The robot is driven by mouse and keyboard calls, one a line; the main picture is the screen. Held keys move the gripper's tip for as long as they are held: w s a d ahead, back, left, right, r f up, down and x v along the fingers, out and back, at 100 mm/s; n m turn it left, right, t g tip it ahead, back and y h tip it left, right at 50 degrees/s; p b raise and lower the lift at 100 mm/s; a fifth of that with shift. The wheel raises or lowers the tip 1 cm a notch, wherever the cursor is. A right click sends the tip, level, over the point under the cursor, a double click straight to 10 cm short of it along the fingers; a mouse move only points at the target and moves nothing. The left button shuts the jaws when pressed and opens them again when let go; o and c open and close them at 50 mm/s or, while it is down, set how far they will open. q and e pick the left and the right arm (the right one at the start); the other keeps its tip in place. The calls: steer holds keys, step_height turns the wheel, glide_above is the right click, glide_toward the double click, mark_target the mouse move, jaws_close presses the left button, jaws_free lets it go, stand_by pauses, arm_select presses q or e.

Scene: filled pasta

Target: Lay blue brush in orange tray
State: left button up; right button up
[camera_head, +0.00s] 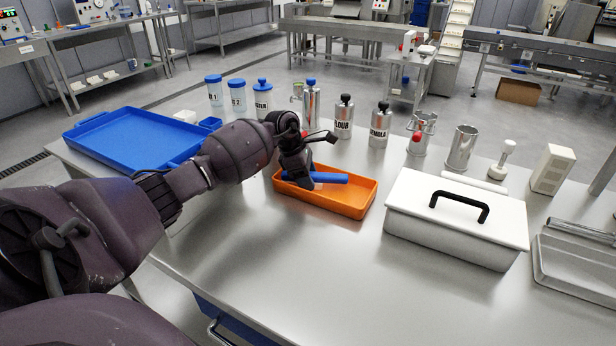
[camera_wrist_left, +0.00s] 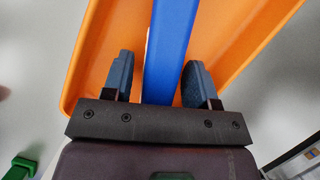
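The blue brush (camera_head: 330,178) is in the orange tray (camera_head: 352,209), lying across its back part; whether it rests fully on the floor of the tray is hard to tell. My left gripper (camera_head: 306,181) is over the left part of the tray at the brush. In the left wrist view the blue brush (camera_wrist_left: 168,50) runs between the two fingers of my left gripper (camera_wrist_left: 158,82). The fingers stand apart, with a visible gap on the left side of the brush. The orange tray (camera_wrist_left: 100,45) lies beneath. My right gripper is not in view.
A blue tray (camera_head: 130,140) lies at the back left. Bottles and metal shakers (camera_head: 343,117) stand along the back. A white box with a black handle (camera_head: 455,220) is right of the orange tray. The front of the steel table (camera_head: 290,270) is clear.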

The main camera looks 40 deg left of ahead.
arm_select(q)
steer(key=shift+o, duration=0.2)
steer(key=shift+r, duration=0.15)
steer(key=shift+r, duration=0.3)
steer(key=p+v, duration=0.1)
steer(key=v, duration=1)
steer(key=shift+r+p, duration=0.25)
steer(key=shift+p, duration=0.15)
steer(key=shift+s+a, duration=0.1)
